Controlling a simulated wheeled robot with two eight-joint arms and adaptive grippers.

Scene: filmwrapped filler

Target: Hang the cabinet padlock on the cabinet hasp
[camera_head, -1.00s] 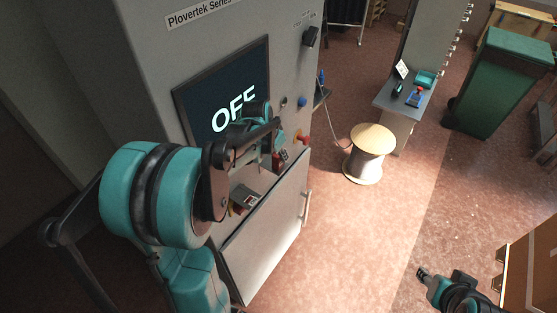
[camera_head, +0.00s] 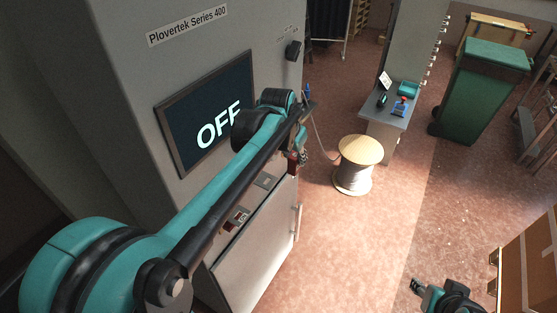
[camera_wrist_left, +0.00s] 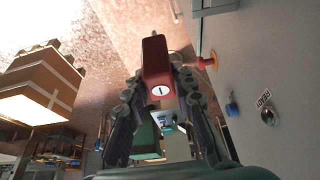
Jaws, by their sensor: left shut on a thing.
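My left gripper (camera_head: 301,146) is shut on a red padlock (camera_head: 293,163), in front of the tall grey cabinet's right side. In the left wrist view the red padlock (camera_wrist_left: 156,68) sits between the fingertips, its face with a round keyhole towards the camera. Its shackle is mostly hidden. The grey cabinet (camera_head: 100,75) has an OFF screen and a pale lower door (camera_head: 262,245). I cannot make out the hasp. My right gripper (camera_head: 417,287) is low at the right, away from the cabinet, too small to tell if open.
In the left wrist view a red knob on yellow (camera_wrist_left: 207,61) and a blue knob (camera_wrist_left: 232,108) project from the cabinet face, close to the padlock. A cable spool (camera_head: 358,165) stands on the floor behind. A green bin (camera_head: 480,90) is farther right. Open floor lies between.

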